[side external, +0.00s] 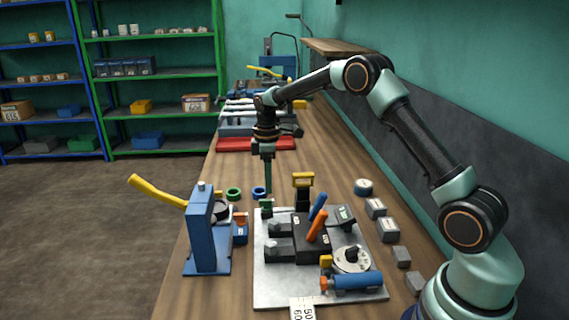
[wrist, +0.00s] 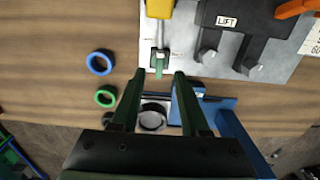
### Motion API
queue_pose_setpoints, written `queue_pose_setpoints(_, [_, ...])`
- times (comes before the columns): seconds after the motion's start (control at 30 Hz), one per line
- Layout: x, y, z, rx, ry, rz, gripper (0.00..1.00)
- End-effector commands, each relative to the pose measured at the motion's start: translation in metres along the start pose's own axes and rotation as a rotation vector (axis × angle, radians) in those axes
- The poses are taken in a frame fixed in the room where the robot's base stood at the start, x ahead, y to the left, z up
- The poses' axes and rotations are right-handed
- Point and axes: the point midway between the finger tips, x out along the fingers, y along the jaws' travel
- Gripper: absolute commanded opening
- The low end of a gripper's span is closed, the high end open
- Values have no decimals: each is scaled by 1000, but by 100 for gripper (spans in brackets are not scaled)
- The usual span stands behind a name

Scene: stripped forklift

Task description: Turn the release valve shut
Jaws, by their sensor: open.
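My gripper (side external: 267,198) points down over the back left corner of the metal plate (side external: 272,292). In the wrist view my gripper (wrist: 159,76) is open and empty. A white round dial with a black knob (side external: 352,257) stands at the plate's front right, well away from my gripper. No readable label shows which of these is the release valve.
A blue press (side external: 203,237) with a yellow handle is left. Blue (wrist: 100,62) and green rings (wrist: 106,96) lie nearby. Grey blocks (side external: 376,208) line the right.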

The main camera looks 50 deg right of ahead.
Motion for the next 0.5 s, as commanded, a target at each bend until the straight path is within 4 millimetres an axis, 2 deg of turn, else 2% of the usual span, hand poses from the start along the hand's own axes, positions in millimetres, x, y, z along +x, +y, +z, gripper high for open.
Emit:
queue_pose_setpoints(0.03, [10, -1, 0, 0, -2, -3, 45])
queue_pose_setpoints(0.2, [36, 0, 0, 0, -1, -2, 45])
queue_pose_setpoints(0.5, [53, 0, 0, 1, 0, 0, 45])
